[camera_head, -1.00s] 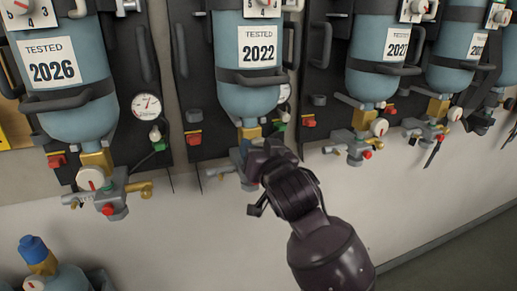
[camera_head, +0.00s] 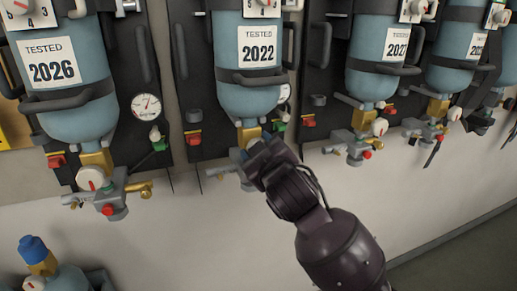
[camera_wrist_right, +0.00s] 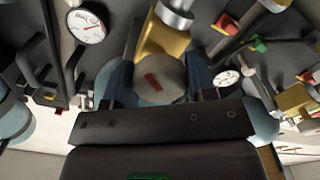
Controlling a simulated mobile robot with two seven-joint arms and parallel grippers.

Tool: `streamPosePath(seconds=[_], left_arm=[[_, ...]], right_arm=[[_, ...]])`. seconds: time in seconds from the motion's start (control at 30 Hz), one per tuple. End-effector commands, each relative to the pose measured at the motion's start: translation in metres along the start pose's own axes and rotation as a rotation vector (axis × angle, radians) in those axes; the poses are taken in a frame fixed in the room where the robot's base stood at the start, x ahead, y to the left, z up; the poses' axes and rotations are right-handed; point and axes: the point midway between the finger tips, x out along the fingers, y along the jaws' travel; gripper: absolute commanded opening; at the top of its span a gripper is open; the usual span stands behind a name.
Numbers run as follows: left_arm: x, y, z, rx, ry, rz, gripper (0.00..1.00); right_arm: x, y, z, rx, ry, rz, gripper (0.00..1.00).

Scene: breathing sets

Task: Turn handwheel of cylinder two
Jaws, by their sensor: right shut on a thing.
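In the right wrist view the round grey handwheel (camera_wrist_right: 158,80) with a red mark sits between the two fingers of my right gripper (camera_wrist_right: 160,88), below the brass valve neck (camera_wrist_right: 165,38). The gripper is shut on the handwheel. My left gripper is not in view.
Neighbouring cylinders labelled 2026 (camera_head: 75,110) and 2027 (camera_head: 375,70) hang close on both sides, with their own valves below. A pressure gauge (camera_head: 146,105) is on the left panel. Another cylinder with a blue cap (camera_head: 33,249) stands at lower left. The wall below the valves is bare.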

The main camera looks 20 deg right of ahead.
Motion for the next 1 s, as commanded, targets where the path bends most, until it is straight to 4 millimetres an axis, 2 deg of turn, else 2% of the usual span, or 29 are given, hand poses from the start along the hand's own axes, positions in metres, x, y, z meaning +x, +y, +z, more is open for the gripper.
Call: streamPosePath(seconds=[0.4, 0.93, 0.97, 1.0], left_arm=[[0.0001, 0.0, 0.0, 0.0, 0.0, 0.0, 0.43], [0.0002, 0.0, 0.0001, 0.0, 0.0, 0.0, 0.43], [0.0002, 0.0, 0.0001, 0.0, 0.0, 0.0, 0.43], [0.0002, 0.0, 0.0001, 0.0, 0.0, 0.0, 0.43]], right_arm=[[0.0, 0.0, 0.0002, -0.178, -0.001, 0.001, 0.28], [0.0, -0.0001, 0.0, -0.198, 0.0, 0.001, 0.28], [0.0, 0.0, 0.0001, -0.198, 0.0, 0.001, 0.54], [0.0, 0.0, 0.0, -0.198, 0.0, 0.001, 0.6]])
